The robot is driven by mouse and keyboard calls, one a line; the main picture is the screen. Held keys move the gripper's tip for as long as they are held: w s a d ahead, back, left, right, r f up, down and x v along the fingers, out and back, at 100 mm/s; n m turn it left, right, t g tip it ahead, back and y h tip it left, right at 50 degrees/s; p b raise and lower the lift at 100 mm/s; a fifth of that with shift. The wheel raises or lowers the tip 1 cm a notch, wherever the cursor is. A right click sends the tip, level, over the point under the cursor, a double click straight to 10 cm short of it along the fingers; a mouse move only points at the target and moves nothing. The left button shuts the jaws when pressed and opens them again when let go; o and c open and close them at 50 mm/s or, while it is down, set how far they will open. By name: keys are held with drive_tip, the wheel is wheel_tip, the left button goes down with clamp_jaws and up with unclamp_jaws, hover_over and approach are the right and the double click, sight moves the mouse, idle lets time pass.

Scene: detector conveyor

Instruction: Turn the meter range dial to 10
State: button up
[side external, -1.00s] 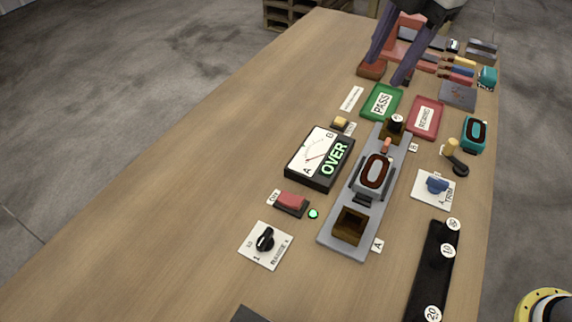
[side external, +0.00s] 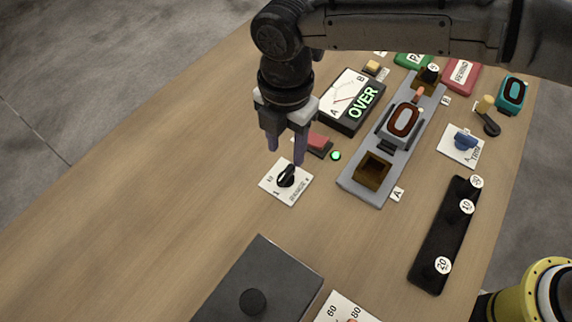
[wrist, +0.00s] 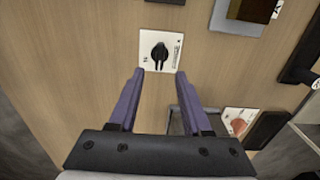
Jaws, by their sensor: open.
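The range dial is a black knob (side external: 286,175) on a white square plate (side external: 298,192) lying on the table. The plate has a "1" and a "10" mark and the word "RANGE" along its edges; which mark the knob points to is hard to tell. My gripper (side external: 286,157) is just above the far side of the dial, open, its two purple fingers apart and empty. In the wrist view the dial (wrist: 160,53) sits ahead of the gap between my fingertips (wrist: 158,72), apart from them. The meter (side external: 352,100) stands behind, its display reading "OVER".
A red button (side external: 319,141) and a lit green lamp (side external: 336,155) are close to my fingers. The grey conveyor strip (side external: 357,187) holds a brown box (side external: 373,168). A dark grey box (side external: 262,285) is in front. The table left of the dial is clear.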

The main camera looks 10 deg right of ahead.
sight(286, 172)
wheel_tip(286, 172, down, 8)
drive_tip(key=shift+r, duration=0.2)
clamp_jaws()
idle(0.4)
